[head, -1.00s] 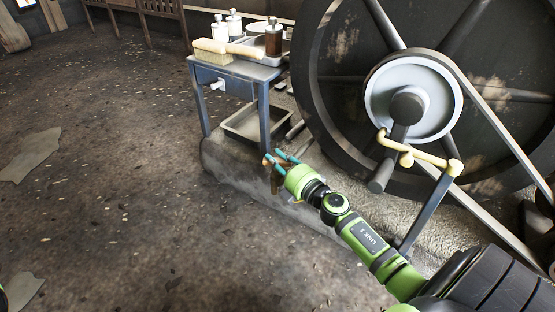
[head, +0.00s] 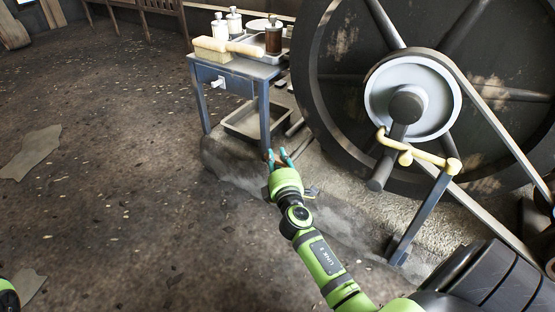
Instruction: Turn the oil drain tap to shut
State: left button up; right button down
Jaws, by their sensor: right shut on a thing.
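My right gripper (head: 279,154) reaches in from the lower right, with its teal fingers beside the front leg of the blue table. It is shut on a small brown thing, of which only a bit shows at the left finger. This may be the oil drain tap, but it is too small and covered to be sure, and its handle angle cannot be told. My left gripper is not in view; only a green and black part of mine shows at the lower left edge.
The blue table (head: 236,80) carries a brush (head: 212,50), bottles and a tray. A shallow metal pan (head: 241,129) lies below it. Open floor lies left.

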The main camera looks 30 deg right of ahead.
dwell(0.4)
jog(key=c, duration=1)
grip_release()
jog(key=shift+c, duration=0.2)
jog(key=shift+s+a, duration=0.2)
jog(key=shift+s, duration=0.1)
jog(key=v, duration=1.1)
jog(key=shift+s, duration=0.15)
